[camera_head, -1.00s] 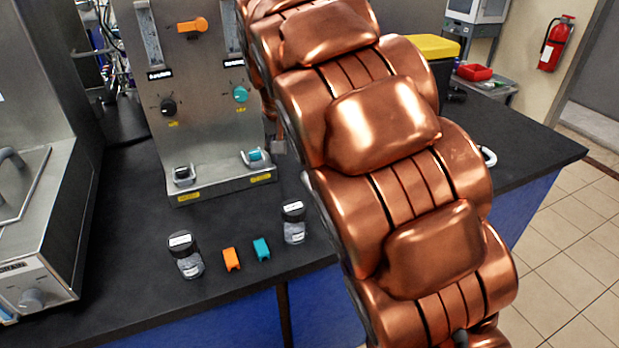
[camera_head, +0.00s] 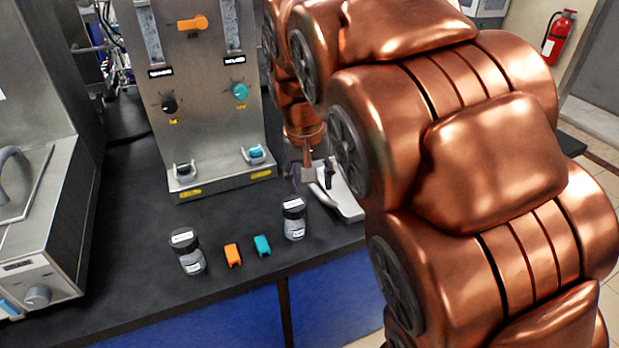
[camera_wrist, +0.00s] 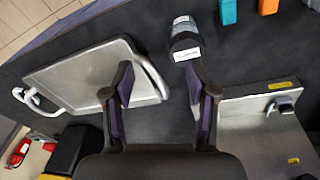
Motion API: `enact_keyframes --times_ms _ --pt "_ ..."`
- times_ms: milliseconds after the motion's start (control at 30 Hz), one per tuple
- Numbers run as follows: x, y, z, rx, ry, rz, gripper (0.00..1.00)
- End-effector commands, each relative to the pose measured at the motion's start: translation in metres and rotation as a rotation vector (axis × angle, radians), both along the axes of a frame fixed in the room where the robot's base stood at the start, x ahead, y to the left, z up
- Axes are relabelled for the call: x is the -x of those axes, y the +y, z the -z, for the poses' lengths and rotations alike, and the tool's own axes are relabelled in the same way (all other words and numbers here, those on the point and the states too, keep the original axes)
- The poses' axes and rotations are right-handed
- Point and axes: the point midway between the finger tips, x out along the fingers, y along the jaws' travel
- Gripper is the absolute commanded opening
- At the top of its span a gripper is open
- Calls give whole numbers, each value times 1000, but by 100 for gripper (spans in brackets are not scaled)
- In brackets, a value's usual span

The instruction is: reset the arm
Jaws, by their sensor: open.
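My copper-coloured arm fills the right half of the head view. In the head view the gripper is small and partly hidden at the wrist's end, above the bench right of the steel panel. In the wrist view a jar with a dark lid and white label (camera_wrist: 185,40) stands just beyond the fingertips, apart from them. A steel tray with white handles (camera_wrist: 80,75) lies to the left of the fingers.
A steel control panel (camera_head: 200,100) with knobs stands at the back of the bench. Two lidded jars, left (camera_head: 188,252) and right (camera_head: 294,218), flank an orange piece (camera_head: 233,255) and a teal piece (camera_head: 262,246). A steel device (camera_head: 40,230) stands at left.

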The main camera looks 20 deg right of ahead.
Motion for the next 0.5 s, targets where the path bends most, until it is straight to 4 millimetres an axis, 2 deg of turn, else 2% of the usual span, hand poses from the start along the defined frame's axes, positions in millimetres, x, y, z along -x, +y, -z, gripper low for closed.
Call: enact_keyframes --times_ms 167,267,367,500 --pt "0 0 0 0 0 0 58" --pt "7 0 0 -3 6 -5 58" --pt "26 2 0 -12 22 -19 58" --pt "72 8 7 -38 69 -64 58"
